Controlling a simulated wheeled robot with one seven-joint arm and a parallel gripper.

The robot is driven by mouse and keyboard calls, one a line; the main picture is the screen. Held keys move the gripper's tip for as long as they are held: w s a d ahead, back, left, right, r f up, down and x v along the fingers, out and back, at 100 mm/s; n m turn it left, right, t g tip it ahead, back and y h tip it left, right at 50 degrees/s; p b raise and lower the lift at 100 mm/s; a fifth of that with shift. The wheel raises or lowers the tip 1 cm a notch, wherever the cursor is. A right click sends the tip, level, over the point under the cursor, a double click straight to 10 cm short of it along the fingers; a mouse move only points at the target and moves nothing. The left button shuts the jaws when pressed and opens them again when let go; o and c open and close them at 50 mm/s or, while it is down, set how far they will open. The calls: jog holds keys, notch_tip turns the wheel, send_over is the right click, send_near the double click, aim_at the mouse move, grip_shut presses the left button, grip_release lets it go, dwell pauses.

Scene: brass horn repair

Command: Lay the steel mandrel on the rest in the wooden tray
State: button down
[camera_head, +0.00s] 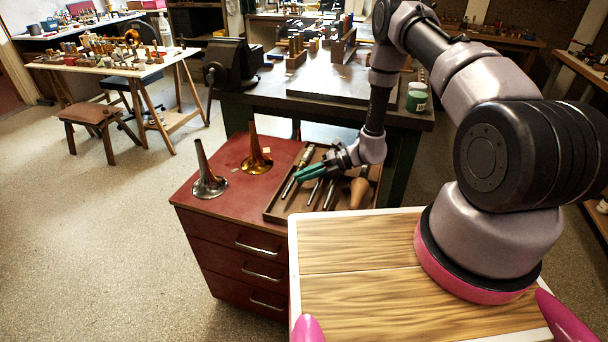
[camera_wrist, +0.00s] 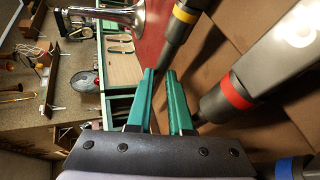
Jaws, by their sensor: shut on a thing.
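The wooden tray (camera_head: 272,213) sits on the red cabinet top and holds several steel rods (camera_head: 331,192) and a wooden-handled tool (camera_head: 358,192). My gripper (camera_head: 306,172) has green fingers and is over the tray's left part. In the wrist view my fingers (camera_wrist: 162,78) close around the narrow dark end of a yellow-banded steel mandrel (camera_wrist: 178,28). A thicker red-banded mandrel (camera_wrist: 275,62) lies just right of the fingers, and a blue-banded one (camera_wrist: 292,167) shows at the lower right. I cannot make out the rest, or whether the held mandrel touches the tray.
A silver horn bell (camera_head: 207,180) and a brass horn bell (camera_head: 256,160) stand on the red cabinet (camera_head: 225,205) left of the tray. A dark workbench (camera_head: 300,90) with a vise (camera_head: 232,63) and a green jar (camera_head: 416,98) is behind. My own wooden-topped base is in front.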

dwell(0.9)
jog(key=c, duration=0.7)
grip_release()
jog(key=shift+c, duration=0.2)
jog(key=v, duration=1.1)
